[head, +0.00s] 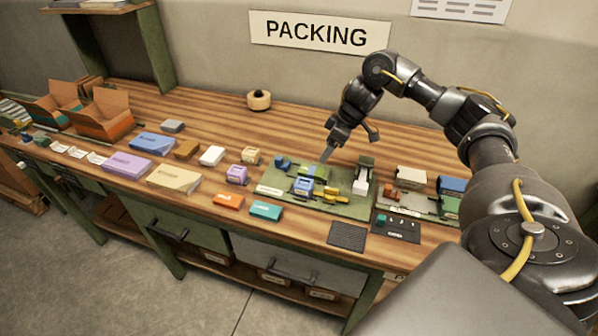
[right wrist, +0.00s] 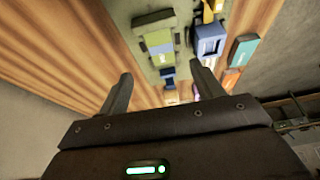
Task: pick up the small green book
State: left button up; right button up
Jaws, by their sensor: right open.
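The small green book (head: 265,211) is teal and lies flat near the front edge of the wooden table, just right of a small orange book (head: 228,201). In the right wrist view the green book (right wrist: 243,50) shows at the upper right, outside the span of the fingers. My right gripper (head: 326,154) is above the green mat, behind and to the right of the book, apart from it. Its two fingers are spread in the right wrist view (right wrist: 161,70), with nothing held between them. My left gripper is not in view.
A green mat (head: 345,208) with several blue, yellow and green items lies right of the book. A purple book (head: 127,165), a tan book (head: 174,179) and a blue book (head: 152,144) lie to the left. Open cardboard boxes (head: 103,112) stand at the far left. The table's back strip is mostly clear.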

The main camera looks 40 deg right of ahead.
aim_at(312, 170)
jog(key=shift+w+a+f+b, duration=0.1)
jog(key=shift+a+f+b, duration=0.2)
jog(key=shift+f, duration=0.35)
jog(key=shift+a+f+b, duration=0.1)
jog(key=shift+a+f, duration=0.3)
jog(key=shift+f, duration=0.2)
jog(key=shift+w+a+f, duration=0.2)
jog(key=shift+w+f, duration=0.55)
jog(key=shift+f, duration=0.3)
jog(key=shift+s+d, duration=0.1)
jog(key=shift+s, duration=0.05)
jog(key=shift+f, duration=0.1)
jog(key=x, duration=0.2)
jog(key=p+x, duration=0.1)
jog(key=shift+w+f, duration=0.3)
jog(key=shift+w, duration=0.1)
jog(key=shift+w+f, duration=0.1)
jog(key=shift+f, duration=0.45)
jog(key=c, duration=1.2)
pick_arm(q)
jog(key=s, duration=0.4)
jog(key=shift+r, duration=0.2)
pick_arm(e)
jog(key=shift+o, duration=0.2)
